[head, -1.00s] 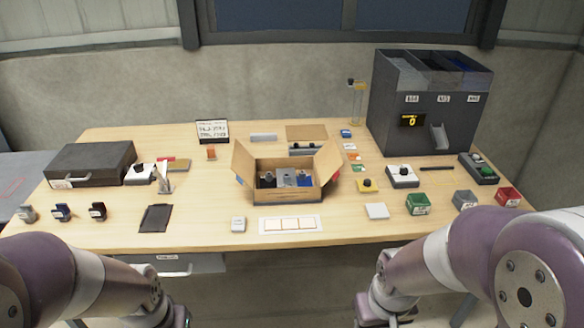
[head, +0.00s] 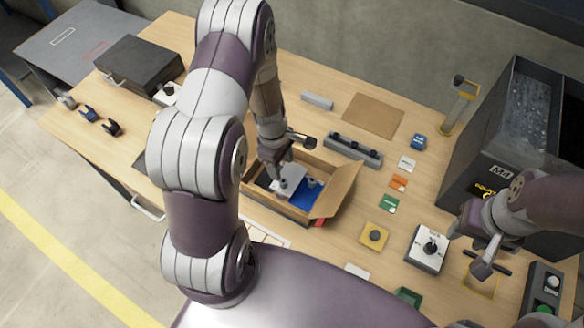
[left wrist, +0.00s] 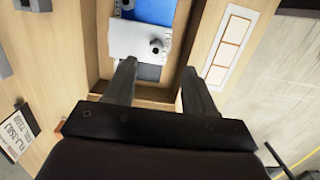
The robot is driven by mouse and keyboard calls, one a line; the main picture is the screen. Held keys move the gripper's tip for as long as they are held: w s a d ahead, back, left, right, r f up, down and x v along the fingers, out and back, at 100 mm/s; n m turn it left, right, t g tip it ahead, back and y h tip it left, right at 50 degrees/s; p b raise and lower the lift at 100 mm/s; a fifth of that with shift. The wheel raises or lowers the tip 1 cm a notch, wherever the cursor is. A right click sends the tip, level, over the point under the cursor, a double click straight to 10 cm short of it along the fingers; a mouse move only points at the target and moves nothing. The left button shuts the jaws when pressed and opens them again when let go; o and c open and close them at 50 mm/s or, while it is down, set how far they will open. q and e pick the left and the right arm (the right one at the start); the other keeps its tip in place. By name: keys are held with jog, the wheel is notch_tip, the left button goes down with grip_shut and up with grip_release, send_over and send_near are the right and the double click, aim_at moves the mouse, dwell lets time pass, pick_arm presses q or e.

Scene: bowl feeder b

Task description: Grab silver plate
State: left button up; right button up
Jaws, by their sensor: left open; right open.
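The silver plate (head: 292,174) with a dark knob lies inside the open cardboard box (head: 278,208), overlapping a blue piece (head: 308,196). In the left wrist view the silver plate (left wrist: 135,40) shows just beyond the fingertips, with its knob near its right side. My left gripper (head: 277,172) is open over the box and points down into it. In the left wrist view its fingers (left wrist: 158,82) are spread and nothing is between them. Whether they touch the plate I cannot tell. My right gripper (head: 482,262) is open and empty over the right of the table, away from the box.
The box's flap (head: 338,190) stands out to the right. A grey bar with knobs (head: 353,149) lies behind the box. A white switch box (head: 427,248) and a dark dispenser (head: 520,135) are at the right. A dark case (head: 138,66) is at the back left.

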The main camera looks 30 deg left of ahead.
aim_at(284, 181)
pick_arm(q)
jog(key=f, duration=0.6)
jog(key=f+p, duration=0.1)
jog(key=f, duration=0.2)
jog(key=shift+w+d, duration=0.1)
jog(key=shift+w, duration=0.2)
jog(key=shift+s, duration=0.1)
jog(key=c, duration=0.4)
jog(key=shift+r, duration=0.1)
grip_shut()
